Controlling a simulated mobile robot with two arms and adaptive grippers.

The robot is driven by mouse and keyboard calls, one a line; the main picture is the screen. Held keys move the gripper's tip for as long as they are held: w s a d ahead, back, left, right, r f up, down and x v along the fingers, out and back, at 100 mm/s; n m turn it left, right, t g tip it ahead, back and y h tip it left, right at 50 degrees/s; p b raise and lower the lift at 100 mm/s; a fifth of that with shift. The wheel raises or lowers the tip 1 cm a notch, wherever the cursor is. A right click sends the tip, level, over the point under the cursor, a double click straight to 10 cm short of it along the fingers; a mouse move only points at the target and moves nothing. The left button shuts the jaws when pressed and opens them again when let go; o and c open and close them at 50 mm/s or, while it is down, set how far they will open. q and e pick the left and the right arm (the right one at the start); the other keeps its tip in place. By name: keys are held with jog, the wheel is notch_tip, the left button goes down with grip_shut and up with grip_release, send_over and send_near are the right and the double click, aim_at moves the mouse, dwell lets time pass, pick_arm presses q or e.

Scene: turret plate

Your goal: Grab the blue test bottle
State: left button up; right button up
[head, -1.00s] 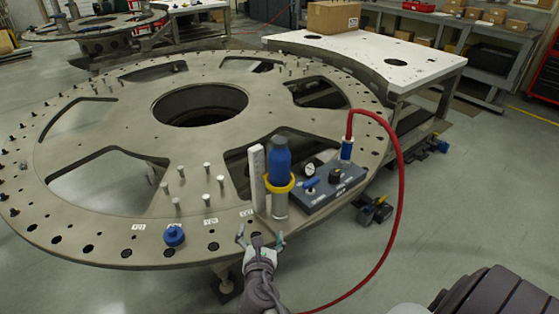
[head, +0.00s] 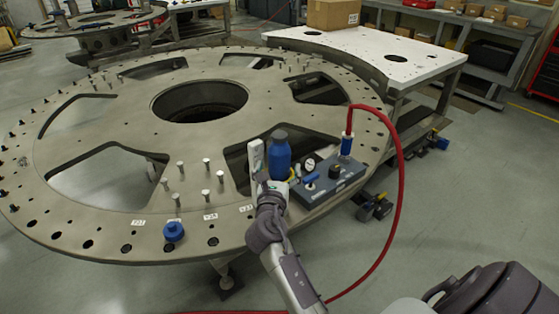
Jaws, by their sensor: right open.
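My left gripper is not in view.
A grey control box (head: 328,180) with a gauge and knobs sits just right of the bottle. A red hose (head: 400,190) arches from it to the floor. A blue knob (head: 173,231) and several metal pins stand on the plate to the left.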

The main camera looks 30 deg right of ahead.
aim_at(278, 165)
jog(key=b+x, duration=0.1)
jog(key=x, duration=0.3)
jog(key=shift+w, duration=0.15)
jog(key=shift+a+r, duration=0.1)
jog(key=shift+r, duration=0.05)
jog(key=shift+c, duration=0.7)
jog(key=c, duration=1.6)
